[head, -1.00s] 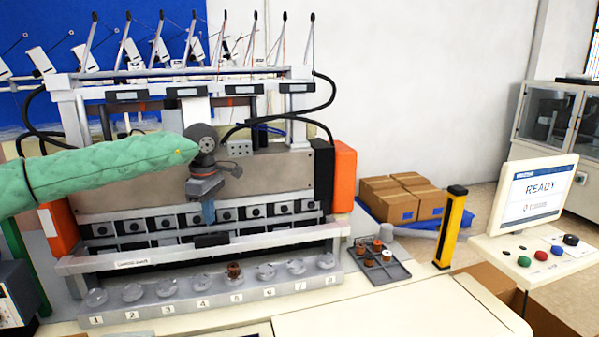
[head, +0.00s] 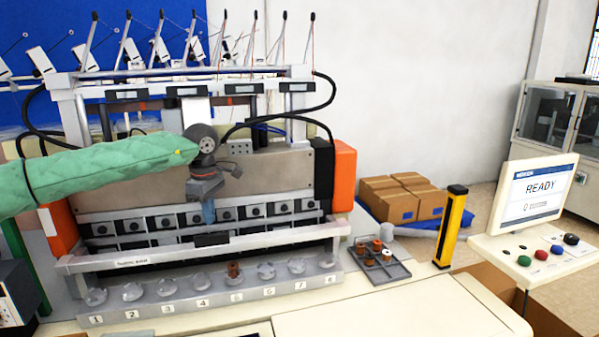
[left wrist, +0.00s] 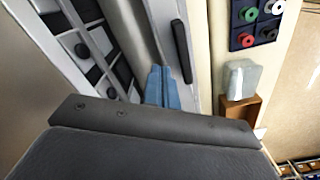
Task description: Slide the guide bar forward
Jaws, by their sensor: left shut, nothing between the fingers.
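The guide bar (head: 165,252) is a long silver bar with a small label, crossing the front of the machine above the row of numbered clear bowls. A black handle (head: 212,239) sits at its middle; it also shows in the left wrist view (left wrist: 181,52). My left gripper (head: 208,213) has blue fingers, shut and empty, pointing down just on the machine side of the bar near the handle. In the left wrist view the fingertips (left wrist: 162,84) are close beside the bar; I cannot tell whether they touch it. My right gripper is not in view.
A brown piece (head: 234,269) stands in bowl 5. A grey tray (head: 395,270) with several spools lies right of the machine, near a yellow post (head: 453,228). A monitor (head: 535,190) reads READY above colored buttons. The front tabletop (head: 390,312) is clear.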

